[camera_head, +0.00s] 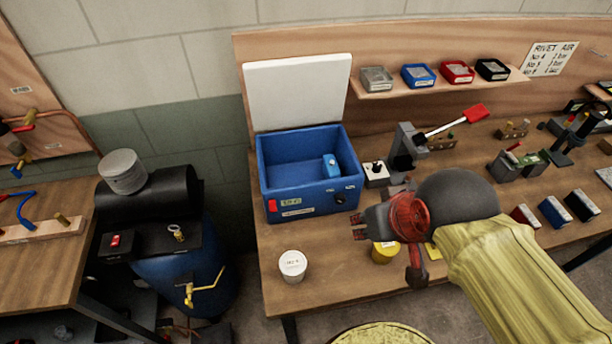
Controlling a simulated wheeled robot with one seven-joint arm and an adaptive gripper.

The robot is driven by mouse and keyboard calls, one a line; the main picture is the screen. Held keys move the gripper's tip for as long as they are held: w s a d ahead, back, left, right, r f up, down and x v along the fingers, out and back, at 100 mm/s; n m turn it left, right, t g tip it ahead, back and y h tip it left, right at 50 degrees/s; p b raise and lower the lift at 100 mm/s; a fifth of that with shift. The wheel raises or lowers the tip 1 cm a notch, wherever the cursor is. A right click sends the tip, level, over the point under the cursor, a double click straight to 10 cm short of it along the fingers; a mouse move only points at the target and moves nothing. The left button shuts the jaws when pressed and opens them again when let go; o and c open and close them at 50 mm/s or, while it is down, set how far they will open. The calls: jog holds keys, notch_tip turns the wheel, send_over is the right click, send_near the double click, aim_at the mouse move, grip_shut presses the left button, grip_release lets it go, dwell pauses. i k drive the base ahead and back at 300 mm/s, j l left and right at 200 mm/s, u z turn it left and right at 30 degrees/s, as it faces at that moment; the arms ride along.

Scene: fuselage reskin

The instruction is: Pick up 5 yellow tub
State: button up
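A small yellow tub (383,254) stands on the workbench near its front edge, partly hidden by my gripper. My gripper (387,253) hangs over the bench, with one finger to the upper left of the tub and the other to its lower right. The fingers look spread apart, with the tub between them in this view. I cannot tell how high they are above it or whether they touch it. A white tub (292,264) with a label on its lid stands to the left. No number can be read on the yellow tub.
A blue open bin with a raised white lid (297,92) stands behind the tubs. A red-handled lever tool (455,122) is behind my gripper. Small coloured trays (457,72) sit on the shelf. Bare workbench (335,262) lies between the white and yellow tubs.

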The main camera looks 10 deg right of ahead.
aim_at(382, 254)
jog(key=k+j, duration=0.2)
jog(key=k, duration=0.3)
jog(key=k+j, duration=0.25)
jog(key=k, duration=0.2)
jog(key=z, duration=0.05)
